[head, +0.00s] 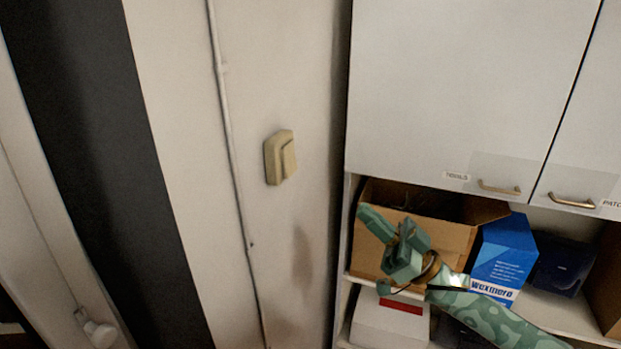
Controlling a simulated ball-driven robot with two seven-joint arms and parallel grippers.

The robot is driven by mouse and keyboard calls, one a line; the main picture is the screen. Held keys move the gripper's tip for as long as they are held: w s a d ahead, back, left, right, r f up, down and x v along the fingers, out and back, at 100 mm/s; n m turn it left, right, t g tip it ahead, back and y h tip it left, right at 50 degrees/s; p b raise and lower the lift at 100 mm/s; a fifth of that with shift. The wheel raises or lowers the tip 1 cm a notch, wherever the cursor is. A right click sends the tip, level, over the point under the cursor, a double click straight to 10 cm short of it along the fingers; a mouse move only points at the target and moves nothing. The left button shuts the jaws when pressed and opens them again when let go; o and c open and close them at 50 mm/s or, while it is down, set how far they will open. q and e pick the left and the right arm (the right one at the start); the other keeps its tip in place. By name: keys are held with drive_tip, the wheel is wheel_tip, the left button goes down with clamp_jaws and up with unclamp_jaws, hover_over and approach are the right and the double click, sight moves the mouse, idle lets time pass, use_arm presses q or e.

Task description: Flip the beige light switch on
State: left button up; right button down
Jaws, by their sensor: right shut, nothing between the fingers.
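The beige light switch (279,157) is mounted on the pale wall, left of the cabinet, near the middle of the head view. Its rocker faces right and shows as a raised plate; I cannot tell its position for sure. My right gripper (372,222) is green and comes in from the lower right. It is shut and empty, in front of the open shelf, to the right of and below the switch, apart from it. My left gripper is not in view.
A white cabinet (455,85) with brass handles fills the upper right. Below it, a shelf holds a cardboard box (455,238), a blue box (505,250) and a dark box (562,265). A thin conduit (229,130) runs down the wall left of the switch. The wall around the switch is clear.

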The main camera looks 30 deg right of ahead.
sight(292, 164)
drive_tip(key=p+x, duration=0.1)
drive_tip(key=x, duration=0.2)
drive_tip(key=f+p+x, duration=0.1)
drive_tip(key=x, duration=0.3)
drive_tip(key=w+p+x, duration=0.1)
drive_tip(key=p+x, duration=0.1)
drive_tip(key=x, duration=0.2)
drive_tip(key=shift+w+a+f, duration=0.15)
drive_tip(key=shift+a+f, duration=0.05)
drive_tip(key=shift+a, duration=0.3)
drive_tip(key=shift+w+a+f, duration=0.15)
drive_tip(key=shift+w+a, duration=0.2)
